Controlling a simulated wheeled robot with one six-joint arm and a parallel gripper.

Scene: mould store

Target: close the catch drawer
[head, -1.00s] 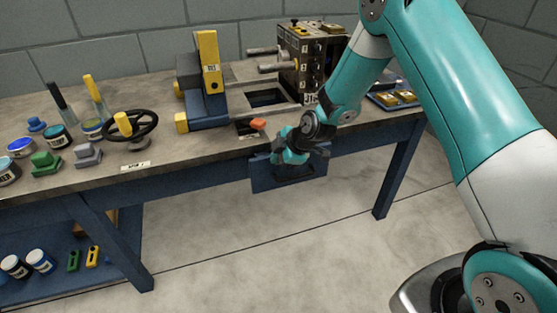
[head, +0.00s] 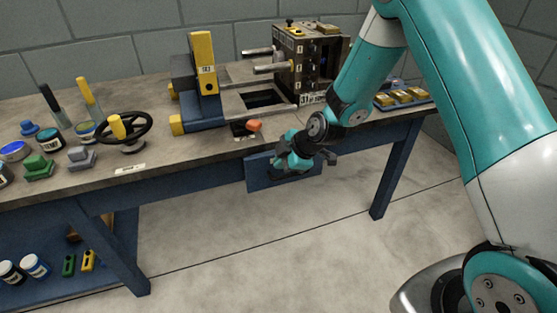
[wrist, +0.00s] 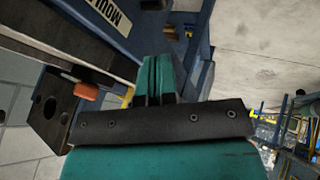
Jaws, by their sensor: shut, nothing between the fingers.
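The catch drawer (head: 262,174) shows as a blue front panel below the bench's front edge, under the mould machine. My gripper (head: 284,164) is shut and empty, in front of this panel, and hides part of it. In the wrist view my shut fingers (wrist: 158,78) point up the picture, with blue panelling (wrist: 203,45) close beside them. I cannot tell whether they touch the drawer, or how far it stands out.
An orange knob (head: 254,126) sits at the bench edge above the drawer. The mould machine (head: 305,62), a black handwheel (head: 124,128) and several jars stand on the bench (head: 160,155). A bench leg (head: 395,170) is to the right. The floor in front is clear.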

